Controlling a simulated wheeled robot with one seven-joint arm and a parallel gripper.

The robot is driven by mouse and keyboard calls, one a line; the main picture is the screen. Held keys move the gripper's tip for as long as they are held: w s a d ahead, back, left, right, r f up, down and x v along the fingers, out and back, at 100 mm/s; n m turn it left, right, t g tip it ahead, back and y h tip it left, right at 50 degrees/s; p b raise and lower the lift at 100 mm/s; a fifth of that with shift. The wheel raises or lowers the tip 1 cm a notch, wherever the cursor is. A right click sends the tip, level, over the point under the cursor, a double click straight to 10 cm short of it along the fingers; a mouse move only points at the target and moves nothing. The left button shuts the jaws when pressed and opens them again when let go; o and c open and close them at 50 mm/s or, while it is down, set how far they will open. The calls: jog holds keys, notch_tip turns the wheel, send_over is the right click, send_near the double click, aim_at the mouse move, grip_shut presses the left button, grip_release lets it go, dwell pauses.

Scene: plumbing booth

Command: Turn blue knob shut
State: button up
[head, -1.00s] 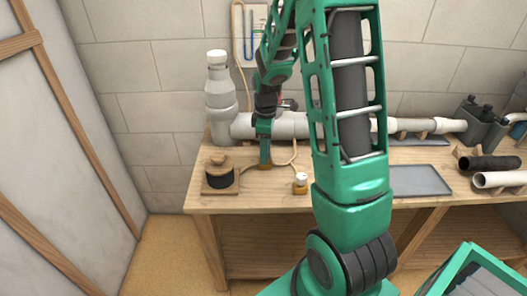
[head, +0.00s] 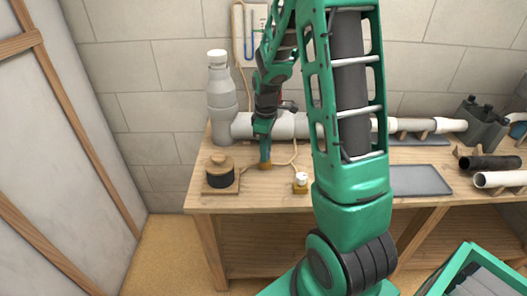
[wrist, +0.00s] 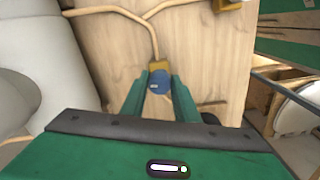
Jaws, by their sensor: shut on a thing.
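The blue knob (wrist: 160,84) shows in the wrist view between my fingertips, in front of a brass-coloured valve body (wrist: 158,65). My gripper (wrist: 160,79) is shut on the knob, with one green finger on each side of it. In the head view my gripper (head: 265,153) points down at the brass valve body (head: 265,166) on the bench; the knob itself is hidden there by the fingers. I cannot tell the knob's exact angle.
A large grey pipe (head: 285,125) runs behind my gripper, joined to an upright grey fitting (head: 221,100). A black round part on a wooden base (head: 220,178) stands to the left. A white-knobbed brass valve (head: 301,182) is to the right. Thin tan tubing (wrist: 120,12) leads to the valve.

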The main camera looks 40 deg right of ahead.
jog(key=m, duration=1.2)
jog(key=shift+w, duration=0.1)
jog(key=shift+a+r+m, duration=0.1)
jog(key=shift+m, duration=2)
jog(key=o, duration=1.1)
jog(key=shift+c, duration=0.2)
notch_tip(320, 180, up, 11)
jog(key=shift+f, duration=0.2)
jog(key=shift+w+a, duration=0.1)
